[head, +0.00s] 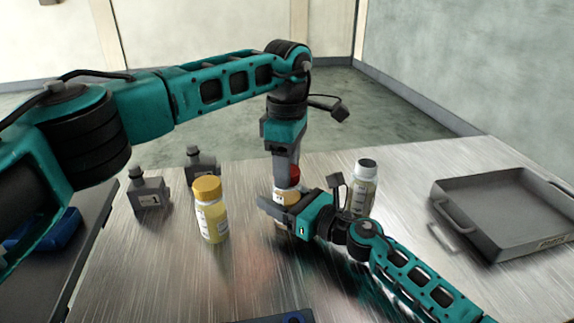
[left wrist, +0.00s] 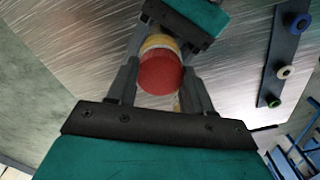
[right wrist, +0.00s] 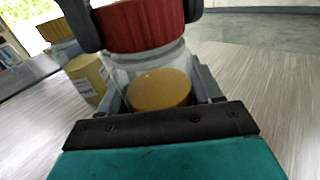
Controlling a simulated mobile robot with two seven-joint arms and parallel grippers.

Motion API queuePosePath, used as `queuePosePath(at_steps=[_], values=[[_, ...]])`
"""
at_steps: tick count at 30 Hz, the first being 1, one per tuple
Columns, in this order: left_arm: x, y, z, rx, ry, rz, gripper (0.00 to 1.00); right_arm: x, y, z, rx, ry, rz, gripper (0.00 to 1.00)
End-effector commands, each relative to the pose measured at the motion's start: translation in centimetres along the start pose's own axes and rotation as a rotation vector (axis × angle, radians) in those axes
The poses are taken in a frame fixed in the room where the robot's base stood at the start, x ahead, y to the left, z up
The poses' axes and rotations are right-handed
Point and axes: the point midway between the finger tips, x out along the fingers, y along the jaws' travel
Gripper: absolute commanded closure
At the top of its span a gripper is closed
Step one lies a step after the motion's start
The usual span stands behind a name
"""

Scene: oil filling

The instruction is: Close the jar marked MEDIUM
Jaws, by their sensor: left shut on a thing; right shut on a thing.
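A red lid (head: 294,173) sits between the fingers of my left gripper (head: 288,168), which comes down from above. It fills the space between those fingers in the left wrist view (left wrist: 160,75). Below it, my right gripper (head: 287,203) is shut on a clear jar (head: 283,229) with yellow contents, upright on or just above the table. In the right wrist view the ridged red lid (right wrist: 145,25) is over the glass jar's mouth (right wrist: 150,60). I cannot tell whether it is fully seated. Any marking on this jar is not readable.
A yellow-lidded jar (head: 211,215) stands to the left, with two dark bottles (head: 149,195) (head: 200,165) behind it. A grey tray (head: 480,225) lies far right.

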Motion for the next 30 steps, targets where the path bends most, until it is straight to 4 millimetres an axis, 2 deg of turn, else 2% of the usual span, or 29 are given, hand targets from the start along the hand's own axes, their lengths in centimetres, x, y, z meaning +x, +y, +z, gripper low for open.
queuePosePath(at_steps=[9,14,15,24,30], values=[[0.04,-0.01,-0.01,0.547,0.0,0.0,0.86,-0.01,-0.02,-0.04,0.0,0.001,0.0,1.0],[0.04,-0.01,-0.01,0.581,0.0,0.0,0.86,-0.02,-0.02,-0.04,0.0,0.001,0.0,1.0],[0.04,-0.01,-0.02,0.581,0.0,0.0,0.48,-0.01,-0.01,-0.04,0.0,0.001,0.0,1.0],[0.04,0.0,-0.02,0.579,0.0,0.0,0.2,-0.01,-0.01,-0.04,0.0,0.001,0.0,1.0],[0.03,0.0,-0.01,0.578,0.0,0.0,0.19,-0.01,-0.01,-0.04,0.0,0.001,0.0,1.0]])
